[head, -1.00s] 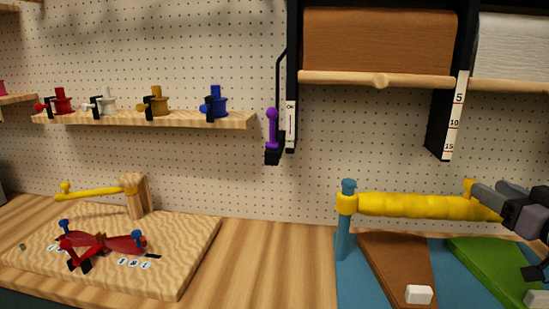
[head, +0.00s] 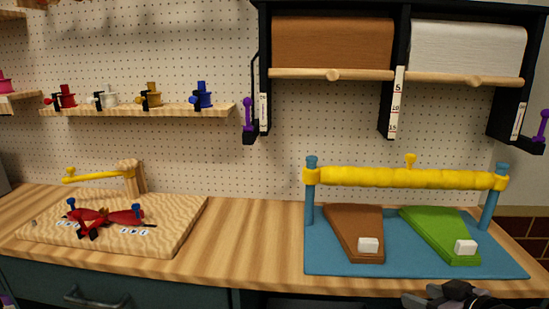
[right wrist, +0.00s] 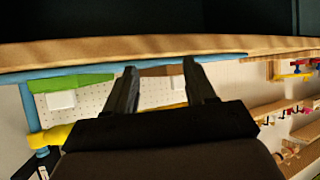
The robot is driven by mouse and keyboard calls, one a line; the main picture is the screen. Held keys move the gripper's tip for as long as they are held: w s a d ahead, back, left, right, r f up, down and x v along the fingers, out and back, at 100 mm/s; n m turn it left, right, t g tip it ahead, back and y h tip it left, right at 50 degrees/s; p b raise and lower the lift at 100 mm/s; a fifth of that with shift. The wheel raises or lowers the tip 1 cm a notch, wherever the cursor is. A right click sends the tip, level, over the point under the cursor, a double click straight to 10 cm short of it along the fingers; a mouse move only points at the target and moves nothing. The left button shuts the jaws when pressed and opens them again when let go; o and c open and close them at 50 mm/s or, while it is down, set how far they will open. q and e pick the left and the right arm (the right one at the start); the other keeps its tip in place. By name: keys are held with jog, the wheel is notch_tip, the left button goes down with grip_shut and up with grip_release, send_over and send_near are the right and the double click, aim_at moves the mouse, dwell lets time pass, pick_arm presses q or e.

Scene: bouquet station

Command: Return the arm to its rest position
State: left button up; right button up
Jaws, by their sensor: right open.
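My right gripper (right wrist: 160,88) is open and empty in the right wrist view, with its two dark fingers apart. In the head view my right arm shows only as a dark piece at the bottom edge, in front of the counter. The blue stand with a yellow bar (head: 400,178) across two posts is behind it on the counter. The yellow bar spans both posts, with a small yellow knob standing up on it. My left gripper is in neither view.
A brown wedge (head: 352,225) and a green wedge (head: 435,228) lie on the blue base (head: 400,266). A wooden board (head: 180,220) with a red part (head: 105,217) is at left. A shelf (head: 130,110) holds several coloured spools. The counter between board and stand is clear.

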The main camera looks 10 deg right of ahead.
jog(key=s+a+f+g+h, duration=0.1)
jog(key=s+a+f+g, duration=0.45)
jog(key=s, duration=0.55)
jog(key=s+a+f+g, duration=0.3)
jog(key=s+a+f, duration=0.4)
jog(key=s, duration=0.5)
jog(key=w+a+f+t+y, duration=0.1)
jog(key=w+f+t, duration=0.5)
jog(key=f, duration=0.3)
jog(key=shift+w+a+f+t+y, duration=0.3)
jog(key=shift+w+a+f+t, duration=0.1)
jog(key=shift+t, duration=0.25)
